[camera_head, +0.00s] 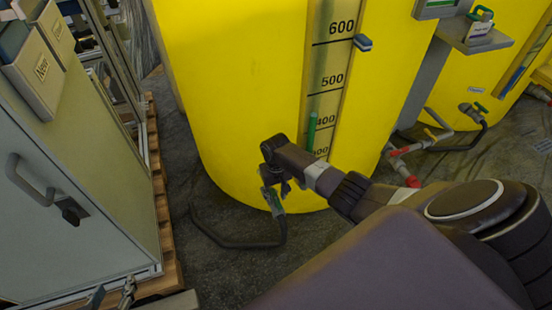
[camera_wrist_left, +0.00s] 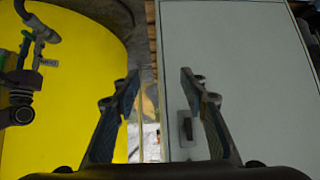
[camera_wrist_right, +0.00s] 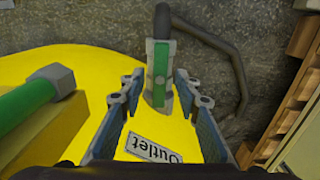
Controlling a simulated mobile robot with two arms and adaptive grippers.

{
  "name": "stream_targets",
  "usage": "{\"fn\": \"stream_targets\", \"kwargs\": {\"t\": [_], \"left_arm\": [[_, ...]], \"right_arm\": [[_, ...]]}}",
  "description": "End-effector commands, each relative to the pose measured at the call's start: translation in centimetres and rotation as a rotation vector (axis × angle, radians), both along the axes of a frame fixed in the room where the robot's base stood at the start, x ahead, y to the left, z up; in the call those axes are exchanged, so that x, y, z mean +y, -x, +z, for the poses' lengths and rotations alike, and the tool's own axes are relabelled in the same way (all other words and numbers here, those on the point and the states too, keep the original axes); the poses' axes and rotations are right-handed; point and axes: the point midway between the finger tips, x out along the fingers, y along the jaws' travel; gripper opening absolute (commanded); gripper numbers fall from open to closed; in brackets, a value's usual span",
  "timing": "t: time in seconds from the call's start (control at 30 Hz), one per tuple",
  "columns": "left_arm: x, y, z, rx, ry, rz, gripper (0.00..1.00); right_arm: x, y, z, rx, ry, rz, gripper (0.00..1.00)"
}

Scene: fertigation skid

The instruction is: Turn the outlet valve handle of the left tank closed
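The left tank (camera_head: 230,90) is the large yellow one in the middle of the head view. Its outlet valve (camera_head: 272,201) sits low on the front, with a green handle and a black hose. In the right wrist view the green handle (camera_wrist_right: 160,62) lies lengthwise along the grey valve body. My right gripper (camera_wrist_right: 158,88) is open, its fingertips on either side of the lower part of the valve; contact cannot be told. An "Outlet" label (camera_wrist_right: 153,149) shows between the fingers. My left gripper (camera_wrist_left: 160,78) is open and empty, and shows at the lower left of the head view (camera_head: 113,294).
A grey cabinet (camera_head: 75,190) with a handle stands on a wooden pallet (camera_head: 166,215) at the left. The black hose (camera_head: 240,246) loops on the floor below the valve.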

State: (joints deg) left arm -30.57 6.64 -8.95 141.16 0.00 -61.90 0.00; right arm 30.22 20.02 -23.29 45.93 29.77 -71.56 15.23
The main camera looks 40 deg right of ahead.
Motion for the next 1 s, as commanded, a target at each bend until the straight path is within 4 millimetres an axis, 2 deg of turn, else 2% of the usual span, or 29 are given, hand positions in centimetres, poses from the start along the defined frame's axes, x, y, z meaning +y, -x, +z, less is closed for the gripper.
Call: {"fn": "stream_targets", "kwargs": {"t": [0.03, 0.3, 0.63, 0.87, 1.0], "left_arm": [[0.0, 0.0, 0.0, 0.0, 0.0, 0.0, 0.4], [0.0, 0.0, 0.0, 0.001, 0.0, 0.0, 0.4], [0.2, 0.5, -0.3, 0.026, -0.006, 0.001, 0.4], [1.5, 4.4, -2.6, 0.213, -0.046, 0.016, 0.4], [2.8, 8.5, -4.1, 0.385, -0.082, 0.03, 0.4]], "right_arm": [[0.0, 0.0, 0.0, 0.0, 0.0, 0.0, 0.29], [0.0, 0.0, 0.0, 0.0, 0.0, 0.0, 0.0], [0.0, 0.0, 0.1, 0.001, 0.0, -0.019, 0.0], [0.1, 0.0, 0.2, 0.002, -0.002, -0.12, 0.0], [0.2, 0.0, 0.3, 0.003, -0.003, -0.228, 0.0]]}}
